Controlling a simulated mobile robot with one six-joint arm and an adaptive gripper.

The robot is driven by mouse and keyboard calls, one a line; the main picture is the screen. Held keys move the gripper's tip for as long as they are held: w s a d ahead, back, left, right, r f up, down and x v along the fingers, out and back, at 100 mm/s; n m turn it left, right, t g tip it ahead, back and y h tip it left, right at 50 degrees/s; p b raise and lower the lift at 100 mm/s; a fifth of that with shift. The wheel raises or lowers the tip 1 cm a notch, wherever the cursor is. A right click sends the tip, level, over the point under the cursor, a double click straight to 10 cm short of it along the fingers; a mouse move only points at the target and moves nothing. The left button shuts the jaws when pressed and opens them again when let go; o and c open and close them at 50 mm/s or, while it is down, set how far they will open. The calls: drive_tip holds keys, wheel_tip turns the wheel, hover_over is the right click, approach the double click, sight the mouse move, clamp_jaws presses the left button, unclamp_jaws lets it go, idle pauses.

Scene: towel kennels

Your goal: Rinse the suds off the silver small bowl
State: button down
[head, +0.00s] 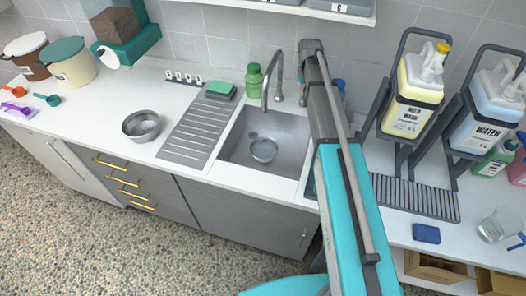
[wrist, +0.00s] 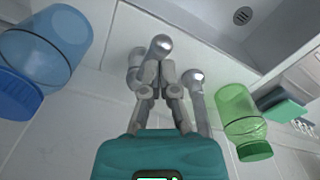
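The silver small bowl (head: 264,150) sits on the sink floor, a smaller round part showing at its upper left. I cannot make out suds in it. The sink (head: 285,128) has a tall curved tap (head: 272,78) at its back edge. My gripper (wrist: 161,68) is beside the tap, its fingertips drawn close together, with no bowl between them. A rounded metal tap part (wrist: 160,44) lies right at the fingertips; I cannot tell if they touch it. A second metal tap part (wrist: 199,90) stands beside the fingers. In the head view my arm hides most of the gripper.
Another metal bowl (head: 141,126) stands on the counter left of the ribbed drainboard (head: 199,130). A green bottle (wrist: 238,115) and a blue bottle (wrist: 45,45) flank my gripper. A sponge (head: 221,89) lies behind the drainboard. Wash (head: 413,95) and water dispensers (head: 487,112) stand right.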

wheel_tip(320, 180, up, 6)
drive_tip(key=s+p, duration=0.2)
drive_tip(key=p, duration=0.3)
drive_tip(key=shift+s+a+f, duration=0.2)
drive_tip(key=shift+s+a, duration=0.15)
drive_tip(key=shift+a, duration=0.05)
drive_tip(key=shift+f, duration=0.15)
